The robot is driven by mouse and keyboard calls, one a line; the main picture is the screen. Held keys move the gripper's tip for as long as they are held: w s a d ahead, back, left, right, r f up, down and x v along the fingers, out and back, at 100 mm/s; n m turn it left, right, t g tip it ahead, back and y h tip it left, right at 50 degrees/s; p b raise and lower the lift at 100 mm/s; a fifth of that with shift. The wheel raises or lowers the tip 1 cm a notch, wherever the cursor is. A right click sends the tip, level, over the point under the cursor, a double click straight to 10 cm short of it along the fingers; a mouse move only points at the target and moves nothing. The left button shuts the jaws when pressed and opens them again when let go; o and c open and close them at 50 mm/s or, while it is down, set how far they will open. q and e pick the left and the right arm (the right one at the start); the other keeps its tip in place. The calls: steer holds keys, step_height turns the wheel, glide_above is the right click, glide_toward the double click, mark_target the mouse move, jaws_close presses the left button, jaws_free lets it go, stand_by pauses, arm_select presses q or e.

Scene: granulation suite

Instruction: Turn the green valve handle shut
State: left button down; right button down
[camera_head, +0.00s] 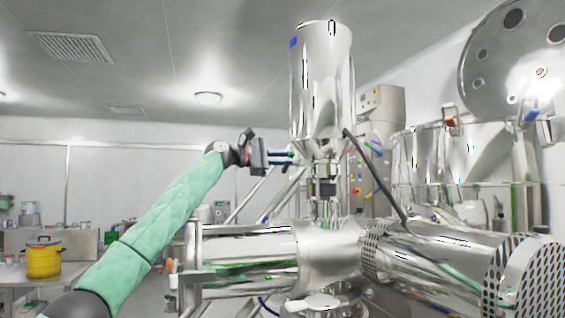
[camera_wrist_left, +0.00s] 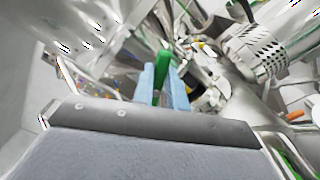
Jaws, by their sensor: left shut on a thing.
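The green valve handle (camera_wrist_left: 162,62) shows in the left wrist view between the two blue fingers of my left gripper (camera_wrist_left: 164,85). The fingers are shut on it. In the head view my left gripper (camera_head: 282,157) reaches in from the left, just below the tall steel hopper and beside the narrow neck under it. Only a sliver of green shows at the fingers there, so most of the handle is hidden. The valve body is hard to make out. My right gripper is in neither view.
The steel hopper (camera_head: 320,85) rises just right of my left gripper. Large horizontal steel pipes (camera_head: 330,255) lie below it. A black hose (camera_head: 375,170) hangs to the right. A yellow pot (camera_head: 43,260) stands on a table at the far left.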

arm_select(q)
steer(key=m, duration=0.2)
steer(key=f+m+b, duration=0.1)
steer(key=m, duration=0.3)
steer(key=shift+s+f+b, duration=0.15)
steer(key=shift+f+b, duration=0.1)
steer(key=shift+b, duration=0.05)
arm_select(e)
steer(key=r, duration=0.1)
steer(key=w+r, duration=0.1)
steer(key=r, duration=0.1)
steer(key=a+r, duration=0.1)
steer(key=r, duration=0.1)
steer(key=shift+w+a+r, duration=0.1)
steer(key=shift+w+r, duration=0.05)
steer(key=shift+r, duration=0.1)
arm_select(q)
steer(key=shift+d, duration=0.1)
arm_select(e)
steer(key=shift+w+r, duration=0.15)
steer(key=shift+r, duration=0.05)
arm_select(q)
steer(key=c, duration=1.4)
jaws_free()
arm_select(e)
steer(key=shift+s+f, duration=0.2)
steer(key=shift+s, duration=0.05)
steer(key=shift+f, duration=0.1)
